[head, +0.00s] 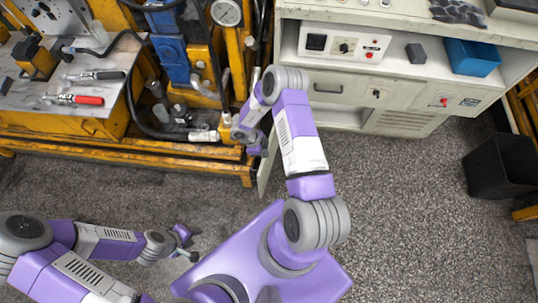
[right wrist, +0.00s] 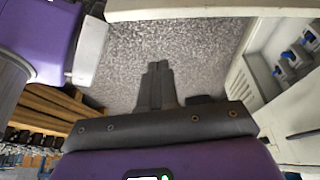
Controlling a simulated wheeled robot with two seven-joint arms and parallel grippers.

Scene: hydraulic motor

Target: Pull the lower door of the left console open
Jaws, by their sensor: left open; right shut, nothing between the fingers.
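The left console (head: 340,100) is a cream cabinet at the top of the head view. Its lower door (head: 267,165) stands swung out from the front, seen nearly edge-on as a pale narrow panel. My right gripper (head: 257,149) is beside this door at its left, partly hidden by my own arm. In the right wrist view its fingers (right wrist: 157,84) are shut together and empty, above the grey floor. A cream panel edge, probably the door, crosses the top there. My left gripper (head: 187,243) is open and empty over the floor at lower left.
A yellow steel frame (head: 120,150) with blue hydraulic parts and hoses stands left of the door, close to my right arm. A black bin (head: 500,167) stands at right. Blue-tipped parts (right wrist: 310,37) show inside the cabinet in the wrist view. The middle floor is clear.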

